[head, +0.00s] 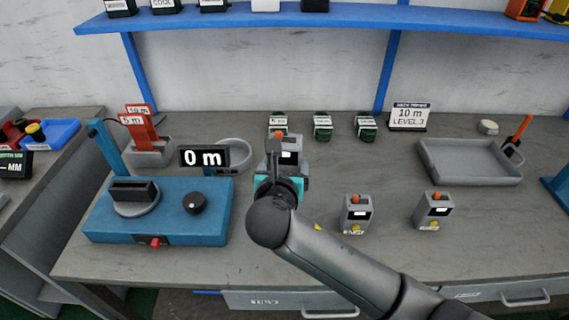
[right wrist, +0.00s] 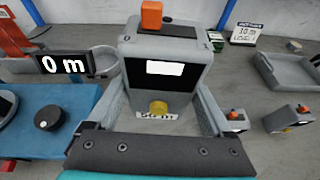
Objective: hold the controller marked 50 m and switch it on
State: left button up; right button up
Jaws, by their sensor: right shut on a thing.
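The controller marked 50 m (right wrist: 163,50) fills the middle of the right wrist view, a grey box with an orange knob on top, a blank white screen and a yellow button (right wrist: 158,107) above its label. It also shows in the head view (head: 291,146), upright and partly hidden by my arm. My right gripper (head: 281,184) is shut on it, with a finger along each side in the right wrist view. I cannot tell whether its base touches the bench. My left gripper is not in view.
Two similar grey controllers (head: 356,216) (head: 434,212) stand to the right. A blue machine (head: 110,222) with a display (head: 204,158) reading 0 m stands left. Several green items, a 10 m LEVEL 3 sign (head: 409,116) and a grey tray (head: 470,176) lie behind.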

jog(key=c, duration=0.3)
jog(key=shift+f+b, duration=3.55)
jog(key=shift+f, duration=4.6)
jog(key=shift+f+b, duration=0.7)
jog(key=shift+f, duration=0.15)
pick_arm(q)
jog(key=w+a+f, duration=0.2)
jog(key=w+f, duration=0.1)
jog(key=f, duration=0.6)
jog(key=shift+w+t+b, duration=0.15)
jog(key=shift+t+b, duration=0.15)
jog(key=shift+b, duration=0.15)
pick_arm(e)
jog(key=shift+f, duration=0.8)
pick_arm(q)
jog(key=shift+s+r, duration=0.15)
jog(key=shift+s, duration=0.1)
pick_arm(e)
jog(key=shift+f, duration=0.15)
